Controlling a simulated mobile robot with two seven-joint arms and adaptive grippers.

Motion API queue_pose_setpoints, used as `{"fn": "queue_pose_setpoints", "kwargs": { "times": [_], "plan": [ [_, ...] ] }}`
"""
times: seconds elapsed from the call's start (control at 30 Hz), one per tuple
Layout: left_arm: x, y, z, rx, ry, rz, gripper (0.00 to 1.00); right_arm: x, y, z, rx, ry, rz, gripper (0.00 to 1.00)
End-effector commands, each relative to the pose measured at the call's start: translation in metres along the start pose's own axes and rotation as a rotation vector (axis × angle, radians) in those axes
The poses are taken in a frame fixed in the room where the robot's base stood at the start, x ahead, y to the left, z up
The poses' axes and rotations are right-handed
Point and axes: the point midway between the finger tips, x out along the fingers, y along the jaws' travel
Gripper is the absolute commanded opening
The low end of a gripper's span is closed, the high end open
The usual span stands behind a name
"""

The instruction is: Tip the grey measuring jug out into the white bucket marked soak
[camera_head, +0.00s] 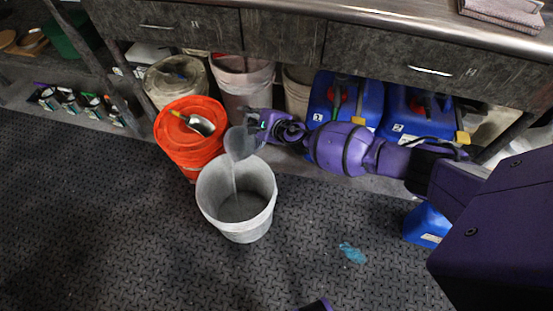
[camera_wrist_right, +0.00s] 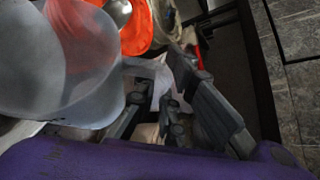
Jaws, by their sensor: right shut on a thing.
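The grey, see-through measuring jug (camera_head: 241,143) is tilted over the white bucket (camera_head: 212,205), at its back rim. A thin pale stream falls from the jug into the bucket, where greyish contents cover the bottom. My right gripper (camera_head: 259,126) is shut on the jug's handle, coming from the right. In the right wrist view the jug (camera_wrist_right: 60,75) fills the upper left, and its handle (camera_wrist_right: 146,70) runs between the fingers of the gripper (camera_wrist_right: 160,100). No soak marking can be read on the bucket. My left gripper is not in view.
An orange bucket (camera_head: 180,158) with a metal scoop (camera_head: 201,125) on its lid stands just behind left. Other buckets and blue jerrycans (camera_head: 345,98) stand under the counter (camera_head: 330,12). A blue splash (camera_head: 352,253) marks the floor. The floor at front left is clear.

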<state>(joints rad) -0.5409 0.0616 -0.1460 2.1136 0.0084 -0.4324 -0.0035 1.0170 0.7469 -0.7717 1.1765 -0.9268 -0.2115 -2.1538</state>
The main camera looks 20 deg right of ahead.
Motion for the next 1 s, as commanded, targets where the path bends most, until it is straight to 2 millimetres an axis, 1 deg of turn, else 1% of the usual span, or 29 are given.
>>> {"fn": "queue_pose_setpoints", "kwargs": {
  "times": [0.03, 0.33, 0.8, 1.0],
  "plan": [
    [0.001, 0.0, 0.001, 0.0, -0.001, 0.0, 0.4, 0.003, -0.005, 0.005, -0.002, -0.007, -0.008, 0.0],
    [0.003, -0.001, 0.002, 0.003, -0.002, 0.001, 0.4, 0.005, -0.004, 0.006, -0.015, -0.008, -0.016, 0.0],
    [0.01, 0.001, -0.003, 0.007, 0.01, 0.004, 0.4, 0.008, -0.002, 0.008, -0.034, -0.009, -0.028, 0.0],
    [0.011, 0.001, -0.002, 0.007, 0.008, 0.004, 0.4, 0.009, -0.002, 0.008, -0.04, -0.009, -0.033, 0.0]
  ]
}}
